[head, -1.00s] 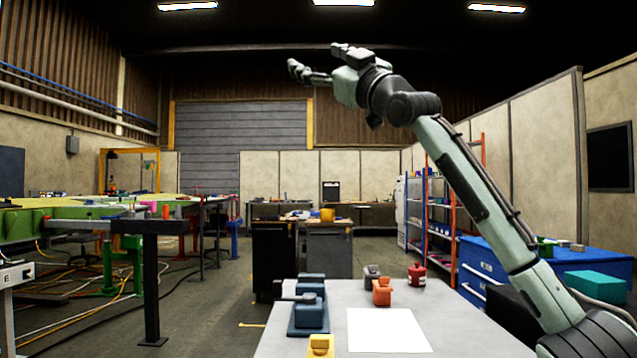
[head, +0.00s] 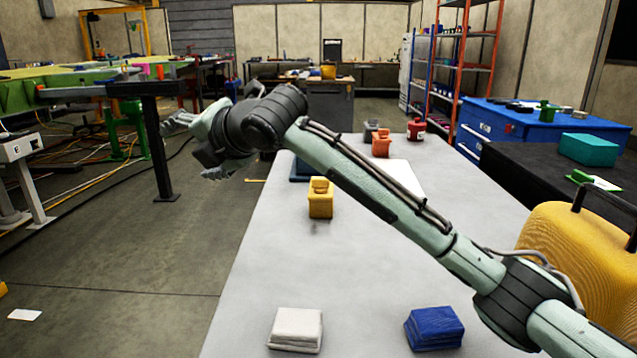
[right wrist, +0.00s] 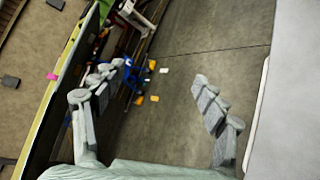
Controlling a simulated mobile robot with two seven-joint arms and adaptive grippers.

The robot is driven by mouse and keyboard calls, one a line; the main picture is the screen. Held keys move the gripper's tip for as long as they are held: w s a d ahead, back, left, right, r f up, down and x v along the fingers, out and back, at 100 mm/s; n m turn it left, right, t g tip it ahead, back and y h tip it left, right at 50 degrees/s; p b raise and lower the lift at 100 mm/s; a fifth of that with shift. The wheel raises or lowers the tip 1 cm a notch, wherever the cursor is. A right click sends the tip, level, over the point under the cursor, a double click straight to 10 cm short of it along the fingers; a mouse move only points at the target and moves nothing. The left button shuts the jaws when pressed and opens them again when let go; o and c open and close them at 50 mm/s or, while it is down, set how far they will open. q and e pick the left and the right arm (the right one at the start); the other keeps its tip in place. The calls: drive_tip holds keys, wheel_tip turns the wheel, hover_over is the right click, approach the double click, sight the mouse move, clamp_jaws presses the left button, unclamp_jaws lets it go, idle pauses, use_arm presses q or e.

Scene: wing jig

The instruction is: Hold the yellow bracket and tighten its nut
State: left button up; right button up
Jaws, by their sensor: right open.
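A yellow block-like piece (head: 320,200) with a raised top stands on the grey table in the head view, just below my right forearm. I cannot tell whether it is the yellow bracket, and no nut can be made out. My right gripper (head: 190,150) is above the floor just beyond the table's left edge, pointing left toward the wing jig. In the right wrist view its two fingers (right wrist: 157,80) are wide apart with nothing between them. My left gripper is not in view.
The grey table (head: 270,255) also holds a white block (head: 296,329), a blue block (head: 434,328), an orange piece (head: 381,144) and a red piece (head: 416,129). A yellow case (head: 570,250) is at the right. The green jig (head: 60,92) stands at the left, with open floor between.

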drive_tip(key=w+d+f+n+t+h, duration=0.1)
drive_tip(key=w+d+f+h, duration=0.2)
drive_tip(key=d+f, duration=0.25)
drive_tip(key=w+d+f+t+h, duration=0.2)
drive_tip(key=d+f+h, duration=0.15)
drive_tip(key=d, duration=0.25)
drive_tip(key=n+t+h, duration=0.1)
drive_tip(key=h, duration=0.3)
approach(322, 198)
drive_tip(key=w+f, duration=0.1)
drive_tip(key=w+a+f, duration=0.1)
drive_tip(key=w, duration=0.1)
drive_tip(key=shift+w+f, duration=0.15)
drive_tip(key=shift+w, duration=0.05)
drive_tip(key=shift+w+d+f+h, duration=0.1)
drive_tip(key=shift+w+d+h, duration=0.05)
drive_tip(key=shift+d+h, duration=0.1)
drive_tip(key=x, duration=1.1)
drive_tip(key=shift+w, duration=0.4)
drive_tip(key=shift+c, duration=0.6)
